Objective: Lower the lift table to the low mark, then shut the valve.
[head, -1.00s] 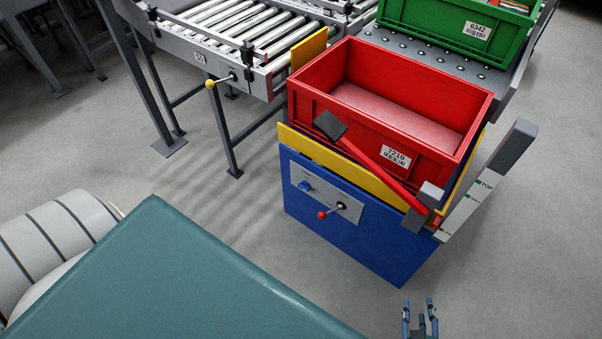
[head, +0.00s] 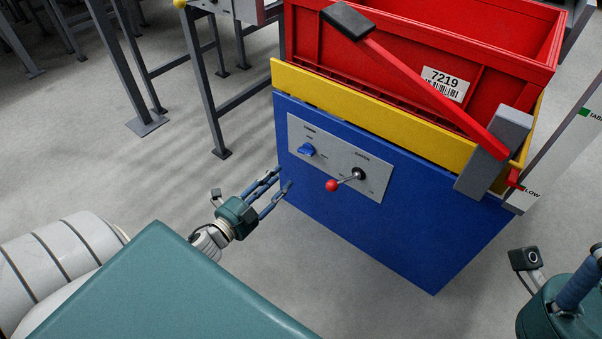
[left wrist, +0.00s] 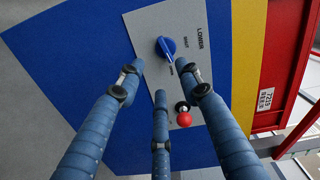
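The lift table is a blue body (head: 400,235) with a yellow band (head: 360,104). A grey panel on its front holds a blue valve knob (head: 307,150) and a red-ball lever (head: 332,186). The left wrist view shows the knob (left wrist: 168,47) by the words LOWER and SHUT. A red pointer (head: 514,178) is close to the LOW mark (head: 531,191) on the scale post. My left gripper (head: 279,180) has spread, empty fingers left of the panel; they point towards the knob, apart from it. My right gripper (head: 575,295) is cut off by the frame edge.
A red crate (head: 400,65) labelled 7219 stands on the table. A slanted red bar (head: 425,90) with a black pad crosses its front. Grey conveyor legs (head: 195,80) stand at the left.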

